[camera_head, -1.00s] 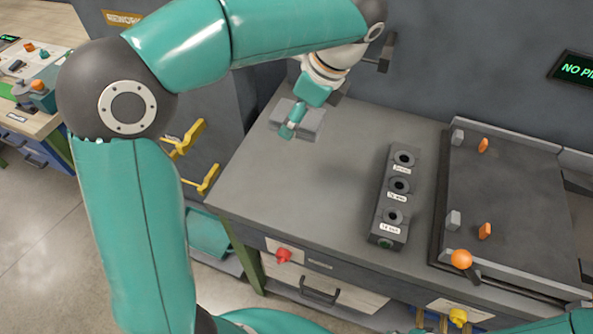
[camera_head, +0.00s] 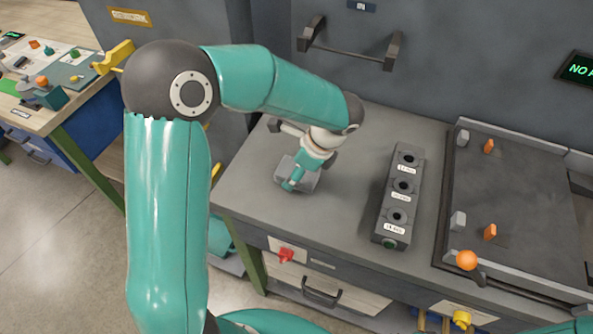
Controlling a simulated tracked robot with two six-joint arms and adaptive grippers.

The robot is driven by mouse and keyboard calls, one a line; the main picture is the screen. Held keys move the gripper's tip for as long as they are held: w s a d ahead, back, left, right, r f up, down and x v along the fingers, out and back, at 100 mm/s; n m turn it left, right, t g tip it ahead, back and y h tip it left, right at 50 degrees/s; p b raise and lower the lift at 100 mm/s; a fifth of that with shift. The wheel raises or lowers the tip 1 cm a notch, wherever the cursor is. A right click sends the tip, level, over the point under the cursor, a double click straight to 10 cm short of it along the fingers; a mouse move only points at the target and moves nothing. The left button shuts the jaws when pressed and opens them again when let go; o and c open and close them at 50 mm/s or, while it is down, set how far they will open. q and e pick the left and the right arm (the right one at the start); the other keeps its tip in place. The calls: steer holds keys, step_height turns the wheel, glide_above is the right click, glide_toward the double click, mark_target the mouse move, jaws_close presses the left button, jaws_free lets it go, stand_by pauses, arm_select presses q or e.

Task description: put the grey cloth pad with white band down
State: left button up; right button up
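A flat grey piece, which looks like the grey cloth pad (camera_head: 309,178), is at the left part of the grey bench top, under my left gripper. No white band can be made out on it. My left gripper (camera_head: 291,184), with teal fingers, reaches down from above and appears shut on the pad; its far finger is partly hidden. I cannot tell whether the pad touches the bench top (camera_head: 335,215) or hangs just over it. My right gripper is not in view.
A dark block with three round sockets (camera_head: 402,185) stands right of the pad. Further right lies a dark tray (camera_head: 520,205) with orange and grey pegs and an orange ball knob (camera_head: 466,260). A cabinet handle (camera_head: 350,50) is behind. Bench top between pad and block is clear.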

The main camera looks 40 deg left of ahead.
arm_select(q)
steer(key=shift+f, duration=0.25)
steer(key=o, duration=1.1)
steer(key=shift+f, duration=0.1)
steer(key=v, duration=1.2)
steer(key=shift+d, duration=0.15)
steer(key=shift+r+p, duration=0.2)
steer(key=shift+p, duration=0.1)
